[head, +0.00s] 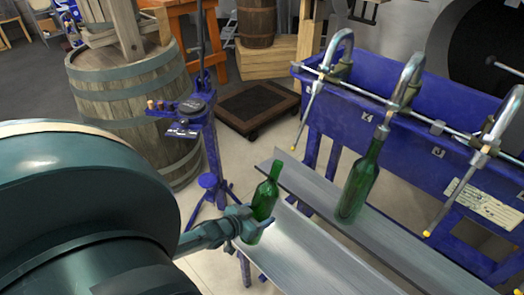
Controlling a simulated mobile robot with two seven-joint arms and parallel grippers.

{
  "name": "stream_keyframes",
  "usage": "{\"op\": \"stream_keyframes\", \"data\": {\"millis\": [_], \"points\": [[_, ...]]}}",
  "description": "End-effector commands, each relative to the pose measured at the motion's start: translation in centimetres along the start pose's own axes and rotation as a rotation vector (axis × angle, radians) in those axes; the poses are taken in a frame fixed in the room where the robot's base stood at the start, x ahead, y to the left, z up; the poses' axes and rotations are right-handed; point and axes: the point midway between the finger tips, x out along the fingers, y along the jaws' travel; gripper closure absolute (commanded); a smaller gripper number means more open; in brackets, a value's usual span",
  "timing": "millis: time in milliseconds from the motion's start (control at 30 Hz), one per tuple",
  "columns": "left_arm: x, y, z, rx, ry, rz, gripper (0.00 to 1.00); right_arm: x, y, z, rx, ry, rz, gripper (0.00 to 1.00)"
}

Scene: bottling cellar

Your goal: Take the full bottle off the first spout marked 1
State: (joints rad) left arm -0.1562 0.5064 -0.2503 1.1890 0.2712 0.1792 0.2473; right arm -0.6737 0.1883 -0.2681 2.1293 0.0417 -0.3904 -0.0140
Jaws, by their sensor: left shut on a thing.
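A green bottle (264,202) is in the jaws of my left gripper (246,226), left of and below the first spout (340,48). The bottle is nearly upright, its neck clear of the spout. Its base is by the front metal shelf (312,258); I cannot tell whether they touch. Its fill level is hard to read. The first spout has no bottle under it. A second green bottle (359,185) stands under the middle spout (410,75), on the rear metal ledge (300,182). My right gripper is not in view.
The blue filler trough (455,105) carries the spouts, with a third spout (505,115) at the right. A blue stand (198,110) with corks and a wooden barrel (130,100) are at the left. The front shelf is bare right of the held bottle.

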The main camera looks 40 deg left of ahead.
Motion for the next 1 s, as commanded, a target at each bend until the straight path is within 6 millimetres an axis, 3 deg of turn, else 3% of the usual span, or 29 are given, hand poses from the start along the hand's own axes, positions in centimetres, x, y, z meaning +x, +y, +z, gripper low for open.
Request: {"op": "stream_keyframes", "data": {"millis": [500,1000], "points": [[-2.2,0.0,-0.2,0.0,0.011,0.001,1.0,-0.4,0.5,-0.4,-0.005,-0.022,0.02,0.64],[-1.9,0.2,-0.3,-0.001,0.022,0.002,1.0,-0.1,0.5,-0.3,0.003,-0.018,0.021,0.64]]}}
